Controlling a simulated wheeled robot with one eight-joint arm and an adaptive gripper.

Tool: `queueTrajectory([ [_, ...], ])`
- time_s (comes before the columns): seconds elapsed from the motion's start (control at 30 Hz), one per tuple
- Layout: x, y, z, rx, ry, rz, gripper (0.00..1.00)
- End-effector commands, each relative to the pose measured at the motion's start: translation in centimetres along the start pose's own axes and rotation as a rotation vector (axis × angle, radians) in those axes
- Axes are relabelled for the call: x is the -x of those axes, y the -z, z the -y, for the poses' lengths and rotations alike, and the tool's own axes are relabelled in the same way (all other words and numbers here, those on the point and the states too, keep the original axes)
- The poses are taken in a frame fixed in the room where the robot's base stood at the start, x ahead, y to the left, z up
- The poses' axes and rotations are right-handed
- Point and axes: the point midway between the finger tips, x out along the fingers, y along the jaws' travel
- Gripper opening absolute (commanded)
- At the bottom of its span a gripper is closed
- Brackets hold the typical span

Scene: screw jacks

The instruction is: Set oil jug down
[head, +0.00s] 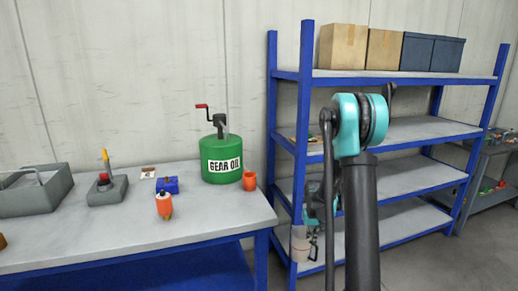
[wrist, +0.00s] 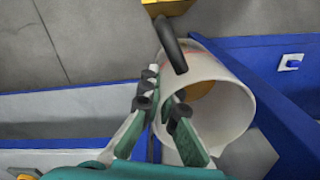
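The oil jug is a pale, open-topped vessel (wrist: 235,110) with a dark curved handle or spout piece (wrist: 170,45) and something yellow-brown inside. In the head view the jug (head: 301,246) is small and partly hidden, in front of the shelf's near-left post, with no surface visible right under it. My gripper (wrist: 161,98) is at the jug's left side in the wrist view, its dark fingertips at the jug's wall. It appears to hold the jug in the air. The exact contact is hard to see. The gripper's teal parts also show above the jug in the head view.
A blue shelf rack (head: 425,129) stands at right with boxes on top. A grey table (head: 232,215) at left bears a green GEAR OIL drum (head: 222,158), an orange cup (head: 249,181), an orange bottle (head: 164,206) and a grey tray (head: 35,193). The table's front right corner is clear.

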Motion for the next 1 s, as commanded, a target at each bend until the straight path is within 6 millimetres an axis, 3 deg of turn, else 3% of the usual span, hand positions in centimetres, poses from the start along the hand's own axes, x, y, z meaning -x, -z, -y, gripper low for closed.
queueTrajectory([
  [0.3, 0.0, 0.0, 2.6, 0.003, 0.001, 0.000, 0.00],
  [1.0, 0.0, 0.0, 2.7, 0.002, 0.001, 0.000, 0.00],
])
